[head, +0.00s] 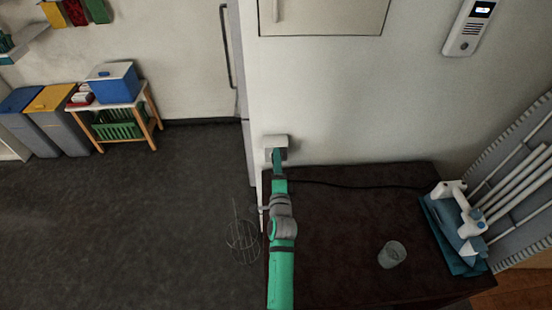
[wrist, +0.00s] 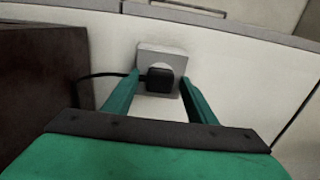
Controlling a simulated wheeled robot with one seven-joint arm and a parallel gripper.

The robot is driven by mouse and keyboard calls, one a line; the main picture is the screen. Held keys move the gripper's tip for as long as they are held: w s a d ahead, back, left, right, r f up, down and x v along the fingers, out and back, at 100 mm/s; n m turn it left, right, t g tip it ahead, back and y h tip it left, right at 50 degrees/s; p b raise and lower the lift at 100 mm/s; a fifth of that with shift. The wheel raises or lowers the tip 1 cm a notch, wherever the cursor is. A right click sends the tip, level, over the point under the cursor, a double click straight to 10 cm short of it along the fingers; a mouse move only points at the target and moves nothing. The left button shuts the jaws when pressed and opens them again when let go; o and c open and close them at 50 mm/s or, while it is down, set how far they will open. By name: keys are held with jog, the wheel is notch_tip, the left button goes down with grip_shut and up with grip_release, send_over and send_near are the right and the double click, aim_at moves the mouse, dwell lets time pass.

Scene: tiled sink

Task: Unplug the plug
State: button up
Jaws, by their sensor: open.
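The black plug (wrist: 160,79) sits in a pale grey wall socket (wrist: 174,57) in the wrist view. Its black cord (wrist: 100,75) runs left to the dark counter. My gripper (wrist: 158,84) is open, with one green finger on each side of the plug in that picture. I cannot tell whether the fingers touch it. In the head view my gripper (head: 278,160) is at the wall, at the left end of the counter. The cord (head: 350,185) runs along the back of the counter.
The dark counter (head: 335,255) holds a glass (head: 392,254) and a white iron-like appliance (head: 462,212) on a blue cloth at the right. A wire whisk-like object (head: 242,242) is beside my arm. The floor (head: 150,235) at the left is clear.

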jog(key=shift+c, duration=0.4)
grip_shut()
jog(key=shift+s+d, duration=0.2)
jog(key=shift+s, duration=2.75)
jog(key=s+f+n+y, duration=0.1)
jog(key=s+f, duration=0.1)
jog(key=s+f+y, duration=0.1)
jog(key=s, duration=0.1)
jog(key=s+f+n+y, duration=0.1)
jog(key=s+f+y, duration=0.1)
jog(key=shift+s+a+f+n+g, duration=0.15)
jog(key=shift+a+f+n+g, duration=0.15)
jog(key=shift+f, duration=0.05)
jog(key=shift+s+r, duration=0.1)
jog(key=shift+s, duration=0.3)
jog(key=shift+w, duration=0.15)
